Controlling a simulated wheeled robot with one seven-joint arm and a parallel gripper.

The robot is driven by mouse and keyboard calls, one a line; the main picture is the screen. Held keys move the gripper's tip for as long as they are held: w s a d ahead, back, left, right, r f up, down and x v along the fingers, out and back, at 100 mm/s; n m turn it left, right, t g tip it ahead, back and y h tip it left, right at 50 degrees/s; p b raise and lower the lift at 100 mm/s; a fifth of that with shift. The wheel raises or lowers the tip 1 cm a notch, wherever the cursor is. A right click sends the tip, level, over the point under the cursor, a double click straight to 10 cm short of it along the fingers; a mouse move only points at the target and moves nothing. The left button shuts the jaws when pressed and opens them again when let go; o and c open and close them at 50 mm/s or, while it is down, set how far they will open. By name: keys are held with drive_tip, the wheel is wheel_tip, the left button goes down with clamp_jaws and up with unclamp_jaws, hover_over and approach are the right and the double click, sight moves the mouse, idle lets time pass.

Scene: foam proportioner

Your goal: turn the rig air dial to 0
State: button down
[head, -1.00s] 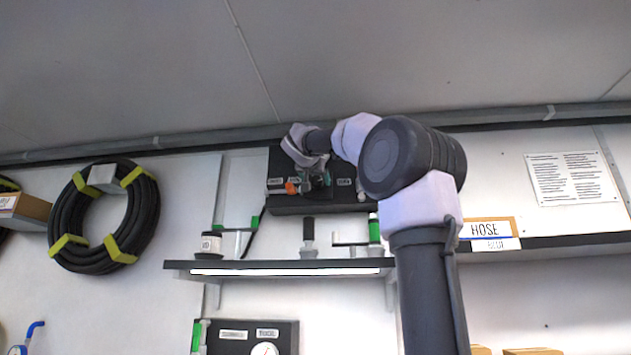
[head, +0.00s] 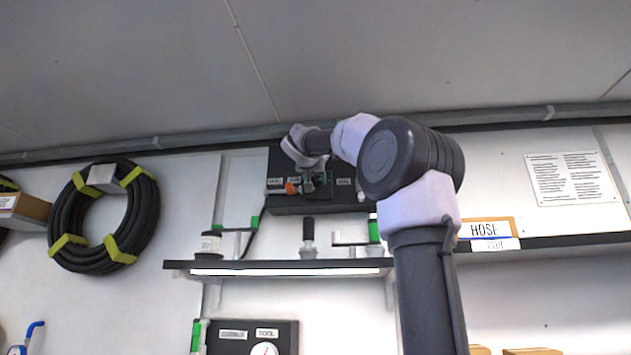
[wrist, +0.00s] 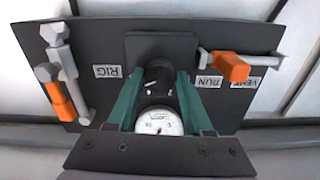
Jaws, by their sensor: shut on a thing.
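The rig air dial (wrist: 158,76) is a black knob on a dark panel (head: 290,203), beside a label reading RIG. My gripper (wrist: 158,84) has green fingers on either side of the knob and is shut on it. A white round gauge face (wrist: 158,121) shows between the fingers, nearer the camera. In the head view, my gripper (head: 318,180) is at the panel high on the wall, and the dial is mostly hidden there. The dial's pointer and setting cannot be read.
An orange-handled lever (wrist: 232,66) is right of the fingers, by labels reading RUN and VENT. Another orange handle (wrist: 58,98) is at the left. A shelf (head: 290,265) with several fittings is below the panel. A coiled black hose (head: 75,250) hangs at the left.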

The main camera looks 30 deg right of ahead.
drive_tip(key=n, duration=0.6)
drive_tip(key=shift+n, duration=0.4)
drive_tip(key=n, duration=0.3)
drive_tip(key=shift+n, duration=0.4)
drive_tip(key=n, duration=0.3)
drive_tip(key=shift+d+n, duration=0.1)
drive_tip(key=shift+n, duration=0.2)
drive_tip(key=n, duration=0.3)
drive_tip(key=shift+n, duration=0.3)
drive_tip(key=n, duration=0.3)
drive_tip(key=shift+n, duration=0.3)
drive_tip(key=n, duration=0.3)
drive_tip(key=shift+n, duration=2.1)
